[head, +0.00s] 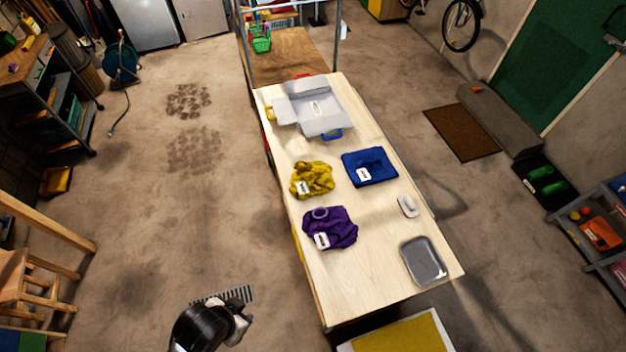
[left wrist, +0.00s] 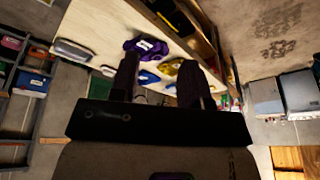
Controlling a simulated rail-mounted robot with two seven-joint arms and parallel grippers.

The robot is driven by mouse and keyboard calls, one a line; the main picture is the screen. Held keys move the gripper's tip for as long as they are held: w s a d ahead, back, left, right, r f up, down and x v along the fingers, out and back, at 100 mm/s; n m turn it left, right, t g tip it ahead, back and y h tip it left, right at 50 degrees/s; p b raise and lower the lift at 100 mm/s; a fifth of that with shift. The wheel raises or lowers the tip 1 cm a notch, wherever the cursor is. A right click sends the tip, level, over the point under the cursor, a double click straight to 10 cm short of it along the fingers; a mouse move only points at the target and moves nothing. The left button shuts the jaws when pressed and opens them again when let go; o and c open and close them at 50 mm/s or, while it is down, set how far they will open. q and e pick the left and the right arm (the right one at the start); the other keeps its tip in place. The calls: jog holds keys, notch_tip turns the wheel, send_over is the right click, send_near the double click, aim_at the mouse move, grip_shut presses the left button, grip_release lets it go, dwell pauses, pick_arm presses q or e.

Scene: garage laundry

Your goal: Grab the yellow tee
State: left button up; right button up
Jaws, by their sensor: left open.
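The yellow tee (head: 312,179) lies crumpled on the wooden table (head: 375,250), near its left edge, with a white tag. It also shows in the left wrist view (left wrist: 171,68), partly hidden behind a finger. A purple garment (head: 332,228) lies below it in the head view, and a folded blue garment (head: 369,165) lies to its right. My left gripper (head: 240,312) is off the table's near left side, apart from the tee. In the left wrist view its dark fingers (left wrist: 160,82) stand apart with nothing between them. My right gripper is not in view.
A grey folding board (head: 318,108) lies at the table's far end. A grey tray (head: 423,261) and a small white object (head: 408,206) are along the right side. A yellow-topped bin (head: 400,335) stands by the near edge.

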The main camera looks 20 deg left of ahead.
pick_arm(q)
jog(key=o, duration=0.7)
jog(key=shift+d, duration=0.2)
jog(key=o, duration=0.4)
